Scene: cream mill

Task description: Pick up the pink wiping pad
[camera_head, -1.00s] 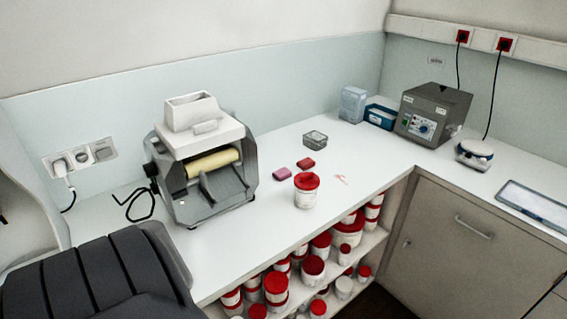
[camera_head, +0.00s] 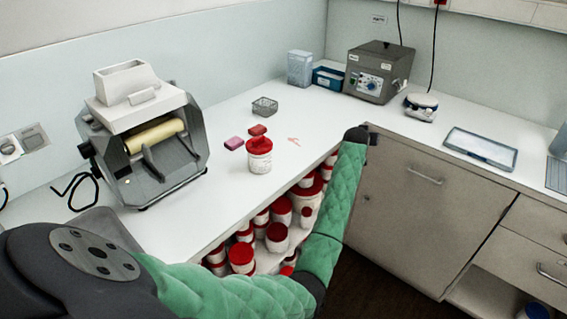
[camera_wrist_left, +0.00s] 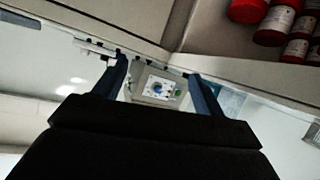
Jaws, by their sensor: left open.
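The pink wiping pad (camera_head: 234,143) lies flat on the white worktop (camera_head: 215,205) in the head view, left of a red-lidded white jar (camera_head: 259,157). A red pad (camera_head: 258,130) lies just behind the jar. My left arm comes in from the lower left in a green padded sleeve. My left gripper (camera_head: 357,134) is by the worktop's front edge, well to the right of the pink pad. In the left wrist view its two fingers (camera_wrist_left: 160,88) are apart with nothing held between them. The pad does not show there. My right gripper is out of view.
A grey roller mill (camera_head: 150,140) stands left of the pads. A small wire basket (camera_head: 265,106) stands behind them. A grey control box (camera_head: 380,70) and a blue box (camera_head: 327,77) stand at the back. Several red-lidded jars fill the shelf below. Worktop right of the jar is mostly clear.

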